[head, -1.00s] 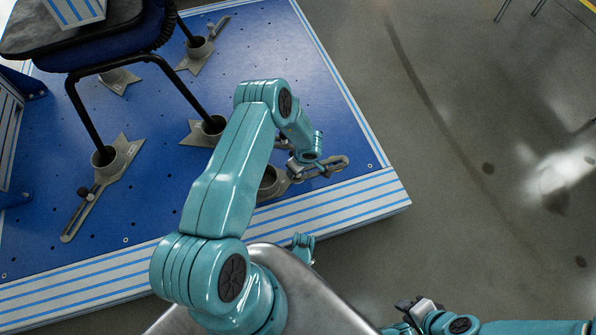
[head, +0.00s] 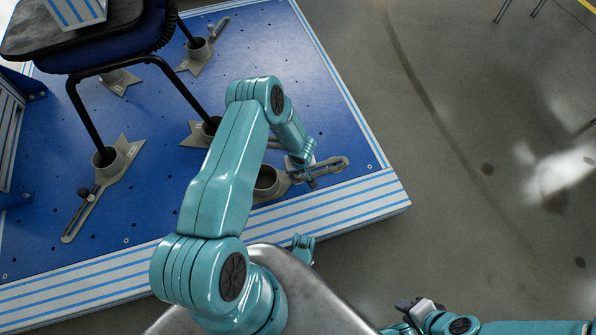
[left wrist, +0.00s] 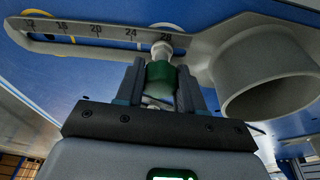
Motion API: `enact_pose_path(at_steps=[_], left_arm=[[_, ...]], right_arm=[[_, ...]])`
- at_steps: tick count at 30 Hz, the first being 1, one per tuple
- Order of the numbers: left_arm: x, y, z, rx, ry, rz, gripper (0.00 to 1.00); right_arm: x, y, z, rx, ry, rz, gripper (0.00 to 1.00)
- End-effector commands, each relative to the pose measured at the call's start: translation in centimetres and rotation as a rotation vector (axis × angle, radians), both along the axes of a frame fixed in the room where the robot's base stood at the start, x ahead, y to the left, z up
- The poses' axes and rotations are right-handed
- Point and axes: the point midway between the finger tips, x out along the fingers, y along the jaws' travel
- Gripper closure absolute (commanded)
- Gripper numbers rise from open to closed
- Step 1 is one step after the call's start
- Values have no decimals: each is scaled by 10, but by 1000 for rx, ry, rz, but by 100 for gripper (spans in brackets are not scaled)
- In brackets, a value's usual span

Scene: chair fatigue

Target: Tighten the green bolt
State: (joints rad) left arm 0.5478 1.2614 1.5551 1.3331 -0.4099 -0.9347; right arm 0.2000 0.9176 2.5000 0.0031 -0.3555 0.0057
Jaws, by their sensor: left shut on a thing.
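The green bolt (left wrist: 161,78) stands in the slot of a grey bracket (left wrist: 100,35) near the 28 mark, in the left wrist view. My left gripper (left wrist: 160,88) is shut on the bolt, with a finger on each side. In the head view my left gripper (head: 304,174) reaches down to the slotted arm of this bracket (head: 332,163) near the platform's front right corner. The bolt is hidden there. My right gripper (head: 417,306) is at the bottom of the head view, away from the platform; its jaw opening is unclear.
The bracket's round cup (head: 266,184) is beside the bolt. A chair (head: 105,45) stands on the blue platform (head: 300,75), its legs in similar grey brackets (head: 118,160). Striped edging (head: 330,205) borders the platform.

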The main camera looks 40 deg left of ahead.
Motion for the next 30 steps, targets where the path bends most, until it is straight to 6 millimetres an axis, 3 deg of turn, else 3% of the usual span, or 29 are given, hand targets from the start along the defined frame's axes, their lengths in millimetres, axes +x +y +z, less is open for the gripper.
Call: enact_pose_path(at_steps=[4,12,19,27,30], left_arm=[[0,1,0,-1,-2,-192,94],[1,0,0,-1,-1,-219,94],[0,1,1,-2,0,-543,94],[1,0,1,-3,0,-571,94],[0,1,2,-4,0,-691,94]], right_arm=[[0,0,0,0,0,0,70],[0,0,0,0,0,0,70],[0,0,3,0,0,0,70],[0,0,3,0,0,0,70],[0,0,6,0,0,0,70]])
